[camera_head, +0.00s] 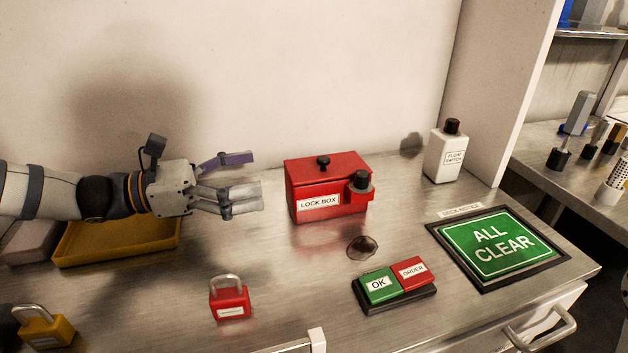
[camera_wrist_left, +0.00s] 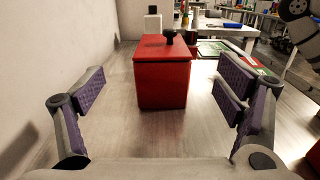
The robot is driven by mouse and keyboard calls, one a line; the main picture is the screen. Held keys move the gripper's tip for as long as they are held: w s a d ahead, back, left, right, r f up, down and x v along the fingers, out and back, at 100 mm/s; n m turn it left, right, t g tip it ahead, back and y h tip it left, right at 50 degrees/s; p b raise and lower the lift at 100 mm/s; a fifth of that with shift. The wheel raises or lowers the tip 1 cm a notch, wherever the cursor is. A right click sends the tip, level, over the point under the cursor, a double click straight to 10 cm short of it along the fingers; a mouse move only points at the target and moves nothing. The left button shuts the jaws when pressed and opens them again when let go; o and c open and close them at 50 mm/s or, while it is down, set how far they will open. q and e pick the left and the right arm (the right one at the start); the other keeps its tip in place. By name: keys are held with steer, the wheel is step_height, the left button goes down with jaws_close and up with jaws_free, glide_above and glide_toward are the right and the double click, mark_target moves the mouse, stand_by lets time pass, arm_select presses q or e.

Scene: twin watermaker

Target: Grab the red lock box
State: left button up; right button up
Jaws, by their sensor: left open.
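The red lock box (camera_head: 327,188) stands upright on the steel counter against the back wall. It has a black knob on its lid, a white "LOCK BOX" label and a black-capped red part at its right front. My left gripper (camera_head: 246,177) is to the left of the box, apart from it, open and empty, with its fingers pointing right toward it. In the left wrist view the box (camera_wrist_left: 162,78) lies ahead, between the spread fingers (camera_wrist_left: 160,108) and beyond their tips. My right gripper is not in view.
A red padlock (camera_head: 230,299) and a yellow padlock (camera_head: 43,327) sit near the front. A yellow tray (camera_head: 117,244) lies under my left arm. OK and ORDER buttons (camera_head: 394,285), an ALL CLEAR sign (camera_head: 497,247) and a white float switch bottle (camera_head: 446,152) are at right.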

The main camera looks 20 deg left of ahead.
mark_target(317, 167)
arm_select(q)
steer(key=x, duration=0.3)
steer(key=b+x, duration=0.1)
steer(key=x, duration=0.3)
steer(key=b+x, duration=0.1)
steer(key=x, duration=0.3)
steer(key=shift+s+d+f, duration=0.1)
steer(key=shift+s+f, duration=0.05)
steer(key=shift+f, duration=0.25)
steer(key=shift+d+r, duration=0.1)
steer(key=shift+d, duration=0.05)
steer(key=shift+r, duration=0.1)
steer(key=shift+c, duration=0.2)
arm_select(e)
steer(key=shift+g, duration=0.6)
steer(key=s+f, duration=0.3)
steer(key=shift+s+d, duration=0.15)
arm_select(q)
steer(key=shift+r, duration=0.1)
steer(key=c, duration=1.8)
